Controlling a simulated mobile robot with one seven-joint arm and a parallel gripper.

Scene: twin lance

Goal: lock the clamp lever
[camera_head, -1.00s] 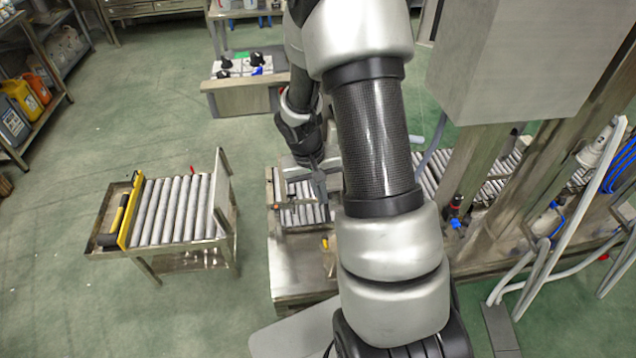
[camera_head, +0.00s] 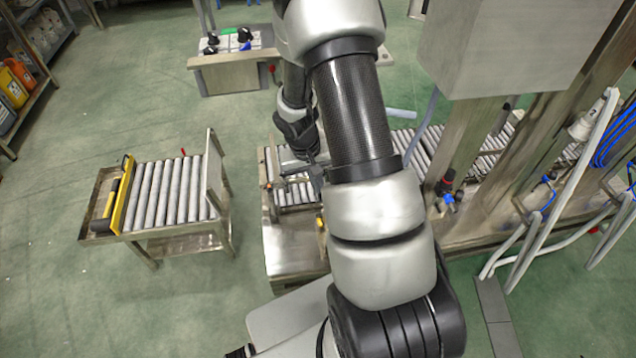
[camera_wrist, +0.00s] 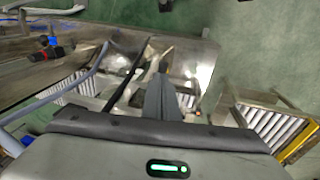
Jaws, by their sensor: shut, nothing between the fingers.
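My gripper (camera_head: 317,180) is over the small roller station (camera_head: 296,192) beside the steel bench, partly hidden by my own arm. In the wrist view my gripper's grey fingers (camera_wrist: 161,88) are together, with nothing between them. They point toward the metal frame and rollers. I cannot clearly make out the clamp lever. A small orange-red tip (camera_wrist: 197,113) shows right of the fingers in the wrist view, apart from them; I cannot tell whether it belongs to the lever. A yellow-orange piece (camera_head: 320,221) shows at the station's near side, its shape unclear.
A roller cart (camera_head: 165,195) with a yellow end bar (camera_head: 119,208) stands on the left, with free green floor around it. A grey box (camera_head: 515,45) and posts with hoses stand on the right. A bench with black knobs (camera_head: 228,72) is at the back.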

